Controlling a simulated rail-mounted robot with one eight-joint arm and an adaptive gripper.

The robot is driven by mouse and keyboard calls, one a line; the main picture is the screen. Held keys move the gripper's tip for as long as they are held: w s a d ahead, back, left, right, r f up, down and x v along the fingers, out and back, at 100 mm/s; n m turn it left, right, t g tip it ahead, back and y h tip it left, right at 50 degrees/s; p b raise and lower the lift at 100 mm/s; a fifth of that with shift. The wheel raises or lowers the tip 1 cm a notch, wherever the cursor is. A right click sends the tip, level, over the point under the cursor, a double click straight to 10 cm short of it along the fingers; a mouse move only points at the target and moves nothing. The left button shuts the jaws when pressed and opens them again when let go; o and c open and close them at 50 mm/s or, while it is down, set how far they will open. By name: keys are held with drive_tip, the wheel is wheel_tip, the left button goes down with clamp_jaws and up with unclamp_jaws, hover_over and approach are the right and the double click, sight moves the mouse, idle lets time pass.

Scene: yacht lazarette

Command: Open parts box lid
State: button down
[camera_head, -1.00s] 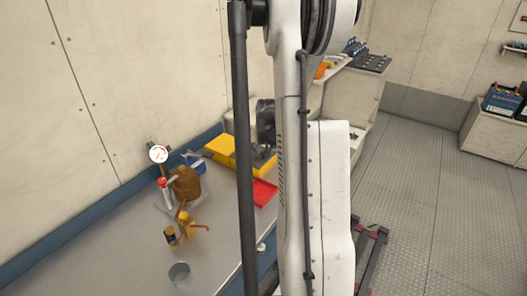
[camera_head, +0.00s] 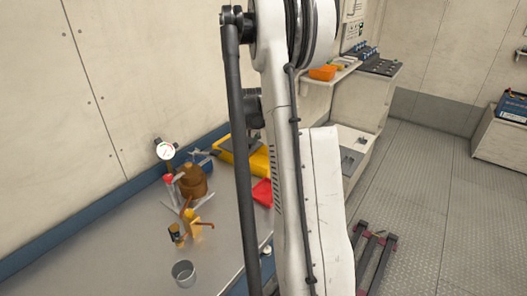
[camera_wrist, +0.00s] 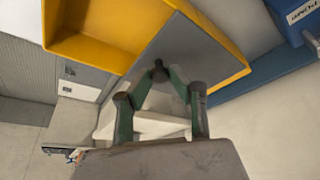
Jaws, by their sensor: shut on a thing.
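The yellow parts box (camera_head: 258,160) stands at the far end of the workbench, partly hidden by my arm in the head view. Its grey lid (camera_head: 241,143) shows beside my arm. In the wrist view, the yellow walls of the box (camera_wrist: 92,45) fill the upper left, and the grey lid panel (camera_wrist: 205,55) slopes across the top middle. My gripper (camera_wrist: 175,80) is shut at this panel, with its green fingers against the lid. The exact contact and how far the lid is raised are hard to tell. The head view hides the gripper behind the arm.
A red tray (camera_head: 262,192) lies in front of the box. A blue box (camera_wrist: 287,18) is close beside the parts box. Bare wall lies behind.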

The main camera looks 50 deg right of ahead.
drive_tip(key=shift+w, duration=1.15)
drive_tip(key=c, duration=1.6)
unclamp_jaws()
drive_tip(key=v, duration=1.2)
